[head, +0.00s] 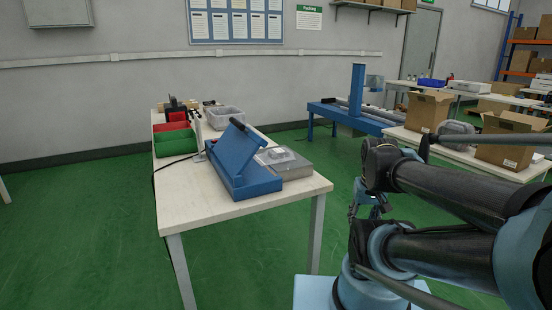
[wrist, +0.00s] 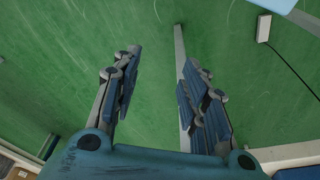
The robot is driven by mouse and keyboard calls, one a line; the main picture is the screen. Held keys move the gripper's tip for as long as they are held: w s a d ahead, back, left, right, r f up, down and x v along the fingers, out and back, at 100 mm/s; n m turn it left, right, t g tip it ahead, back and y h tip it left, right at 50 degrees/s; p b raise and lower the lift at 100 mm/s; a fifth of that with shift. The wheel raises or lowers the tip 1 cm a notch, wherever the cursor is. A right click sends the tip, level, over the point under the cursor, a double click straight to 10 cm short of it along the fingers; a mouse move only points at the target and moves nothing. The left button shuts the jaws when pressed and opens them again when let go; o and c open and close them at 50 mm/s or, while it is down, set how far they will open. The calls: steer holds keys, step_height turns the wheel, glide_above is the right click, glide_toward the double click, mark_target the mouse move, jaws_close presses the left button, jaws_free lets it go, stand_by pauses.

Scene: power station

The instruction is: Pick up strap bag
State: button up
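I cannot pick out a strap bag with certainty. A small pale, clear-looking packet (head: 277,155) lies on a flat grey box (head: 290,167) on the near white table, right of the blue fixture; it may be the bag. A rounded grey item (head: 456,128) sits between cardboard boxes on the right table; I cannot tell what it is. My gripper (wrist: 157,75) is open and empty in the wrist view, its two fingers well apart over green floor. In the head view it is mostly hidden by my arm, right of the near table.
The near table (head: 205,203) carries a blue angled fixture (head: 237,160), green bin (head: 175,143), red bin (head: 171,126) and clear tray (head: 224,117). Cardboard boxes (head: 428,111) stand on the right table. Green floor left of the near table is clear.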

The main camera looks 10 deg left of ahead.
steer(key=shift+o, duration=0.2)
steer(key=o, duration=0.4)
steer(key=shift+s+r, duration=0.2)
steer(key=o, duration=0.4)
steer(key=w+a+r+m, duration=0.2)
steer(key=w+r, duration=0.4)
steer(key=r, duration=0.3)
steer(key=shift+w+a, duration=0.15)
steer(key=shift+a, duration=0.25)
step_height(320, 180, up, 19)
steer(key=m+g, duration=0.2)
steer(key=m, duration=0.8)
glide_above(277, 151)
steer(key=f, duration=1.2)
steer(key=shift+w+a, duration=0.1)
steer(key=shift+w, duration=0.1)
steer(key=shift+s+f, duration=0.1)
steer(key=shift+f, duration=2.6)
